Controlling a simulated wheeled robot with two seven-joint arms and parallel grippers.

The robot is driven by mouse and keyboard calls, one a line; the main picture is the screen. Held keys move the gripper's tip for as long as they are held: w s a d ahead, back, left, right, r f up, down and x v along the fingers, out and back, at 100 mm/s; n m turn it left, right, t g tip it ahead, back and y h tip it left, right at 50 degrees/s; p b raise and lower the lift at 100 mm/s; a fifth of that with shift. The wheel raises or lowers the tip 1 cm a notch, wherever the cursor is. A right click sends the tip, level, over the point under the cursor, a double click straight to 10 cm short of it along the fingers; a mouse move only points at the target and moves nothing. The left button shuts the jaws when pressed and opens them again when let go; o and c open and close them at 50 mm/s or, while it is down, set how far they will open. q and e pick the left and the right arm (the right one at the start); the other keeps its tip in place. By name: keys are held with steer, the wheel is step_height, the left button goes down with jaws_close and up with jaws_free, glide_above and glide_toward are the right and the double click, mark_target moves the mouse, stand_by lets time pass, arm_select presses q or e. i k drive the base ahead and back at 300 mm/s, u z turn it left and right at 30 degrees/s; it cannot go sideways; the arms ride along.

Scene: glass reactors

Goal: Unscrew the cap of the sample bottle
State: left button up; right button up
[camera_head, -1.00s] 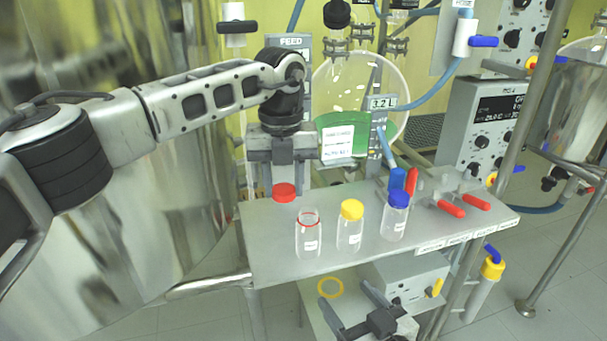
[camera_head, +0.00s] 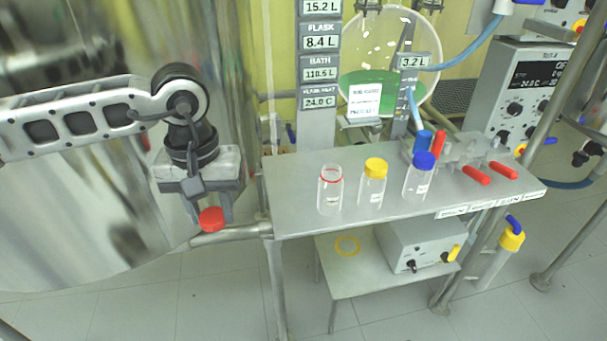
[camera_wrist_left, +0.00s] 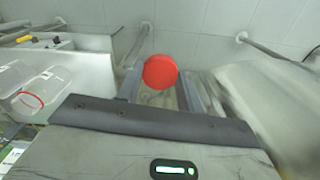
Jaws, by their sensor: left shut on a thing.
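My left gripper (camera_head: 210,211) is shut on the red cap (camera_head: 212,220) and holds it in the air off the left end of the upper shelf. The red cap also shows between the fingers in the left wrist view (camera_wrist_left: 160,72). The clear sample bottle (camera_head: 330,192) stands upright and uncapped on the shelf, with a red ring at its neck. It is to the right of my left gripper and apart from it. My right gripper is not in view.
A yellow-capped bottle (camera_head: 373,185) and a blue-capped bottle (camera_head: 419,178) stand right of the open bottle on the grey shelf (camera_head: 300,205). Red-handled valves (camera_head: 476,175) are at the right.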

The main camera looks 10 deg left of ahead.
mark_target(331, 183)
steer(key=k, duration=1.3)
steer(key=z, duration=0.7)
steer(key=i, duration=1.85)
steer(key=u, duration=0.25)
